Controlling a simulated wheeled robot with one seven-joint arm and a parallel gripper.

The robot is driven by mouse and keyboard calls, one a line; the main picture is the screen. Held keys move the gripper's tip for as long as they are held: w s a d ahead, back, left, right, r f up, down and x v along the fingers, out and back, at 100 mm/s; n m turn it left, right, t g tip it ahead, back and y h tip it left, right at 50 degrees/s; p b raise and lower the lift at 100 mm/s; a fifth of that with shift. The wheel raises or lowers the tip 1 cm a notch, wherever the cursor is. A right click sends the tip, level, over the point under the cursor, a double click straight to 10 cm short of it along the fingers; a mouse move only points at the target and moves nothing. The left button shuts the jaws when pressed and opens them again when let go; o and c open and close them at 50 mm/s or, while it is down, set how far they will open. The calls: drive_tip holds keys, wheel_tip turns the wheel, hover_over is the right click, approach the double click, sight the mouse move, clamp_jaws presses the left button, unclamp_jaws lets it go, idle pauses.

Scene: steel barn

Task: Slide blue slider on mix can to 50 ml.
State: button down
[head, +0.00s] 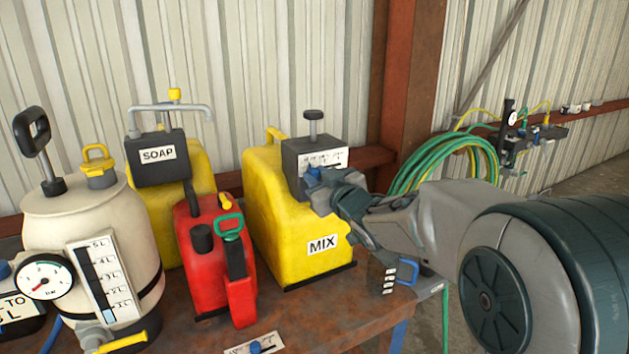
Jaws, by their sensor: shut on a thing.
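The yellow mix can (285,215) stands upright on the rusty bench and carries a white MIX label. A dark grey box (296,157) with a black knob on a stem sits on its top. A white scale strip (322,159) is on the box front, its numbers too small to read and partly hidden. The blue slider (313,174) shows at the lower edge of the scale. My gripper (324,183) reaches in from the right and is shut on the blue slider. My gripper covers part of the slider and box, so the exact setting cannot be read.
A red can (205,262) and a yellow soap can (165,215) stand left of the mix can. A cream pressure tank (85,225) with a gauge is farther left. Another scale with a blue slider (256,346) lies at the bench (300,310) front. A green hose (440,160) hangs behind my arm.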

drive_tip(key=shift+a, duration=0.2)
drive_tip(key=c, duration=1.3)
unclamp_jaws()
drive_tip(key=shift+s, duration=0.1)
drive_tip(key=shift+o, duration=0.5)
drive_tip(key=shift+s+a, duration=0.1)
drive_tip(key=shift+a, duration=0.05)
drive_tip(key=shift+d, duration=0.2)
drive_tip(key=b+v, duration=0.2)
drive_tip(key=v, duration=1.1)
drive_tip(key=shift+s, duration=0.25)
drive_tip(key=shift+d, duration=0.25)
